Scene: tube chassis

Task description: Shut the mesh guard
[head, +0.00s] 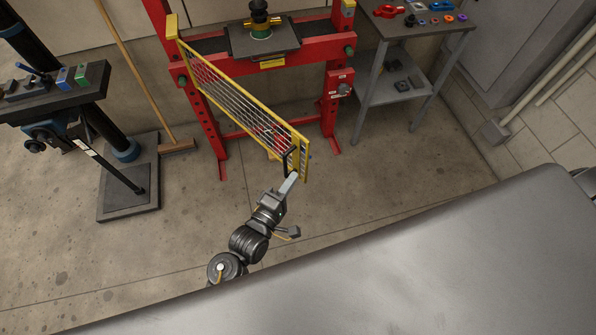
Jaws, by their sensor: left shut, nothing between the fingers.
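The mesh guard (235,97) is a yellow-framed panel of wire mesh on the red press frame (203,118). It is attached near the left post and stands swung out, its free end towards me and to the right, at an angle to the front of the press. A dark handle (286,158) sits near its free end. My left gripper (290,181) is shut and empty, with its fingertips at the free end, close to the handle; I cannot tell whether they touch. My right gripper is not in view.
A grey side table (398,95) with coloured parts on top stands right of the press. A broom (140,82) leans at the left, near a black pedestal stand (128,203) with a tool bench top. The concrete floor (90,260) in front is clear.

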